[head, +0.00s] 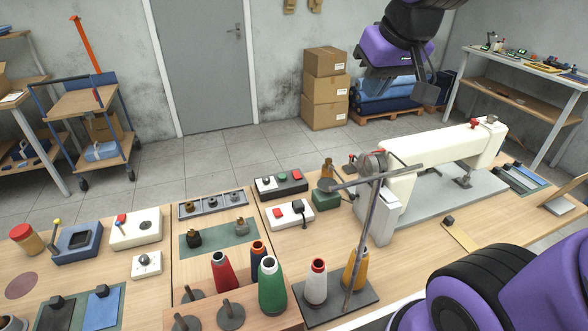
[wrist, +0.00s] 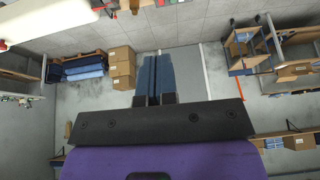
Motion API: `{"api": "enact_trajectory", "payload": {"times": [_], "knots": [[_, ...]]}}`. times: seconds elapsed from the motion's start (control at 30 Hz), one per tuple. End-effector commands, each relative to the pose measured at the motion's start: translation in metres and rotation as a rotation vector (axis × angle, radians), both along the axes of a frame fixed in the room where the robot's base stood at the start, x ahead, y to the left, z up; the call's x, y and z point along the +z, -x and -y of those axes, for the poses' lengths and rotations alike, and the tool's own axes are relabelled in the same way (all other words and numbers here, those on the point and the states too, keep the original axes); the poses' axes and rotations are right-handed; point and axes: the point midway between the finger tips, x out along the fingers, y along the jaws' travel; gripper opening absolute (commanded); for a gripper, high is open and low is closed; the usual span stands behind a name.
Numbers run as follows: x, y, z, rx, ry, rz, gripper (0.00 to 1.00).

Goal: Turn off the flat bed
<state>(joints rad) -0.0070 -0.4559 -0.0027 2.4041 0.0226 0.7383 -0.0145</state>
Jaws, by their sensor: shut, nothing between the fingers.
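The white sewing machine with its long flat bed (head: 470,190) stands on the right part of the wooden bench. A white switch box (head: 291,214) with a red button and a dark lever stands left of the machine. I cannot tell from labels which control belongs to the flat bed. My gripper (head: 426,92) is up above the far side of the bench, apart from everything. In the wrist view its dark blue fingers (wrist: 155,78) are together and empty.
Thread cones, including a green one (head: 272,285), stand at the bench front beside a metal thread stand (head: 362,240). More control boxes (head: 136,229) stand on the left. Cardboard boxes (head: 325,90) and a grey door (head: 205,65) are behind.

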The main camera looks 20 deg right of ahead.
Motion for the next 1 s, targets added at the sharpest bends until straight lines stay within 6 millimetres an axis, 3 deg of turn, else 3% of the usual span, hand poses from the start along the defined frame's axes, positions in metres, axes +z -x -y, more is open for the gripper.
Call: {"api": "enact_trajectory", "payload": {"times": [0.47, 0.77, 1.0], "knots": [[-0.044, -0.119, -0.002, 0.002, -0.008, -0.011, 0.00], [-0.092, -0.187, -0.002, 0.001, -0.007, -0.016, 0.00], [-0.142, -0.237, -0.002, -0.003, -0.005, -0.019, 0.00]]}}
